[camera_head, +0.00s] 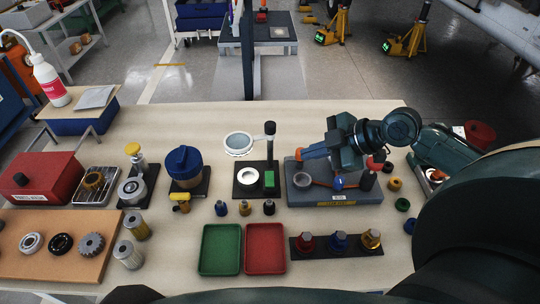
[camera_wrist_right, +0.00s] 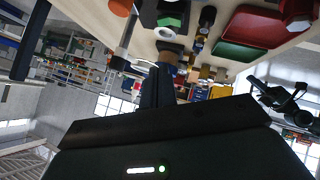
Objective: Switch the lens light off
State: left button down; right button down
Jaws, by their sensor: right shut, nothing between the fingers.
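The lens is a round magnifier (camera_head: 239,143) with a pale ring, on an arm from a dark post (camera_head: 270,146). The post stands on a black base (camera_head: 245,192) with a white ring-shaped part (camera_head: 248,177) and a green block (camera_head: 269,180), perhaps the switch. I cannot tell for sure whether the lens is lit. My right gripper (camera_head: 306,154) is shut and empty, right of the post and above the grey fixture. In the right wrist view its dark fingers (camera_wrist_right: 158,85) point towards the lens stand, where a green piece (camera_wrist_right: 168,21) shows. My left gripper is not in view.
The grey fixture (camera_head: 335,197) stands under my right arm. Green (camera_head: 220,249) and red (camera_head: 265,249) trays lie in front, beside a black rack (camera_head: 337,246). Small bottles (camera_head: 245,208) stand before the lens base, and a blue-lidded jar (camera_head: 185,163) stands left.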

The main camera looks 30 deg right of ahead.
send_over(270, 172)
jog(key=s, duration=0.4)
notch_tip(270, 172, down, 6)
jog(key=w+f, duration=0.1)
jog(key=w+d+f, duration=0.1)
jog(key=f, duration=0.1)
jog(key=shift+d, duration=0.1)
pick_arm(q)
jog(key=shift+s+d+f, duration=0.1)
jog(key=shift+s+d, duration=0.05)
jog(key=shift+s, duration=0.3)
pick_arm(e)
jog(key=shift+w+d+f, duration=0.1)
jog(key=shift+f, duration=0.3)
jog(key=shift+w+d+f+g+b, duration=0.2)
jog(key=shift+w+f+g+b, duration=0.15)
jog(key=shift+f+g+b, duration=0.1)
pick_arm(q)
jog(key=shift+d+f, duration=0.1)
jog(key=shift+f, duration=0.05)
pick_arm(e)
jog(key=shift+s+m, duration=0.1)
jog(key=shift+m, duration=0.2)
jog(key=shift+a, duration=0.1)
